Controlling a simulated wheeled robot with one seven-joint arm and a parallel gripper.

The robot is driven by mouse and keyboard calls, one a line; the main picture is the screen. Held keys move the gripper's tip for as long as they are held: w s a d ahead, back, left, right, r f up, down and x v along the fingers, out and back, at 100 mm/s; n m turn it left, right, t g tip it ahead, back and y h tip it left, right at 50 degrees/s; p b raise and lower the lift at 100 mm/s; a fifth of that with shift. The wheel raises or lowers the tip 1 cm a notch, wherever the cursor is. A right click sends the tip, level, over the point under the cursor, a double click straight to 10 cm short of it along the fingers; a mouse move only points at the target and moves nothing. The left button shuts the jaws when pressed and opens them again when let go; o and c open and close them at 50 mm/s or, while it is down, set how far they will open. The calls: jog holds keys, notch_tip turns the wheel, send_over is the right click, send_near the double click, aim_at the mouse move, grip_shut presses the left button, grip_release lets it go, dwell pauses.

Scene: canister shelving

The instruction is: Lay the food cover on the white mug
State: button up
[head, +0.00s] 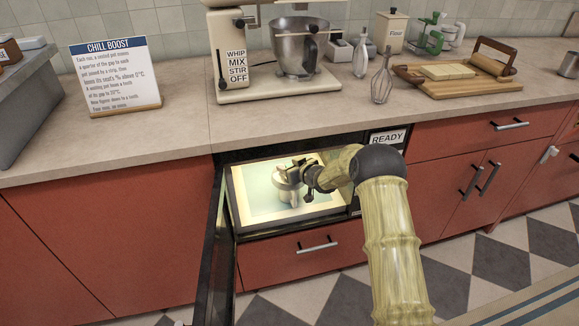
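My gripper (304,177) is inside the lit, open compartment under the counter. A pale, rounded thing (288,190) stands in there, right at my fingertips. It looks like the white mug, perhaps with the food cover at its top, but it is too small and washed out to tell the two apart. My gripper and forearm hide its right side. I cannot tell whether the fingers are closed on anything or touching it. No other white mug or food cover shows clearly.
The compartment's dark door (217,262) hangs open at the left. A "READY" display (387,137) is at its upper right. The counter above holds a stand mixer (236,50), a text sign (115,75), a whisk (382,80) and a wooden board (450,88).

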jog(key=p+v, duration=0.2)
jog(key=v, duration=1.5)
jog(key=shift+s+d, duration=0.15)
jog(key=shift+d, duration=0.05)
jog(key=s+d+r+m+g+h, duration=0.35)
jog(key=s+d+h, duration=0.45)
jog(key=s, duration=0.4)
jog(key=s+d+r+m+g, duration=0.1)
jog(key=s+d+m+g, duration=0.1)
jog(key=s, duration=0.7)
jog(key=s+d+r+m+g, duration=0.2)
jog(key=s+g, duration=0.1)
jog(key=s, duration=0.7)
notch_tip(320, 180, up, 25)
jog(key=p, duration=2.5)
jog(key=shift+w+f, duration=0.2)
jog(key=shift+w, duration=0.15)
